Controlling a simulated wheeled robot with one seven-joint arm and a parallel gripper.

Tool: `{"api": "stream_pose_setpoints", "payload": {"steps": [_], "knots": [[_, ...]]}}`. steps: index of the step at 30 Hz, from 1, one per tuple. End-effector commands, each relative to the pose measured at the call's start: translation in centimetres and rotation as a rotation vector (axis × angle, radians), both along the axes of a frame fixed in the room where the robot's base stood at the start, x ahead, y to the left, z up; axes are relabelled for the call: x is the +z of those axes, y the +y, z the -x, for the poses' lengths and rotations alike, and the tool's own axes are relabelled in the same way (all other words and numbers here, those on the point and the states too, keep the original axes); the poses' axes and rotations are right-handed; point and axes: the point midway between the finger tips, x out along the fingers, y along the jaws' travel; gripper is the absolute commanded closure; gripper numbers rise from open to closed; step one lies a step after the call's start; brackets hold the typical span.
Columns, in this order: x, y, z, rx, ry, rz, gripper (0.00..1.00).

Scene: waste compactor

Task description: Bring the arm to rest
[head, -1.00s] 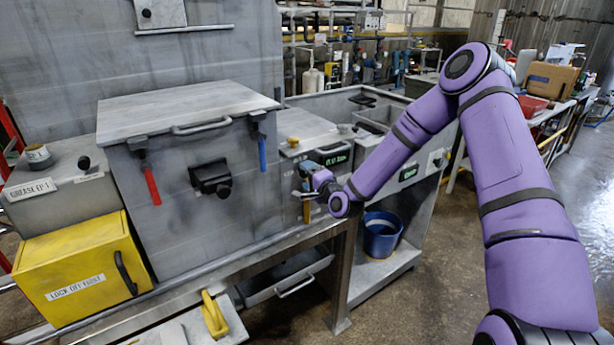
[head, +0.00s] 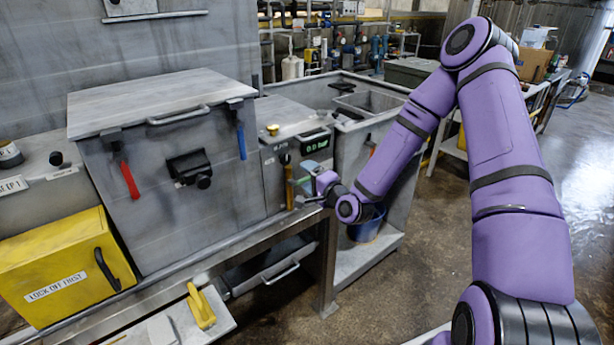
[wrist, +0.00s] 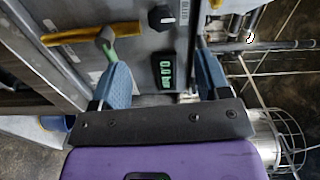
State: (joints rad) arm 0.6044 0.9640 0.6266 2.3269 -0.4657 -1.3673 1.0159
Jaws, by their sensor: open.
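My purple arm (head: 505,140) reaches forward and bends down to the machine front. My gripper (head: 300,183) is at the small control unit right of the big grey compactor box (head: 170,160). In the wrist view my gripper (wrist: 154,48) has its two blue-grey fingers apart, with nothing clearly held between them. A yellow-orange handle (wrist: 90,34) with a green end lies by the left fingertip; I cannot tell whether they touch. A lit green display (wrist: 165,72) and a black knob (wrist: 161,17) show between and beyond the fingers.
A yellow "LOCK OFF FIRST" box (head: 65,265) stands at left. A red lever (head: 130,180) and a blue lever (head: 241,142) hang on the compactor front. A blue bucket (head: 366,228) sits on the low shelf under my forearm. Open floor (head: 585,190) lies at right.

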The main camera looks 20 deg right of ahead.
Motion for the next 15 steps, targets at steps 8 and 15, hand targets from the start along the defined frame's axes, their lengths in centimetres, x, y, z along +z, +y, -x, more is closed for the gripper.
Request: {"api": "stream_pose_setpoints", "payload": {"steps": [8,15], "knots": [[0.3,0.1,0.0,0.009,0.006,0.027,0.30],[2.3,0.7,0.2,0.083,0.076,0.282,0.30]]}}
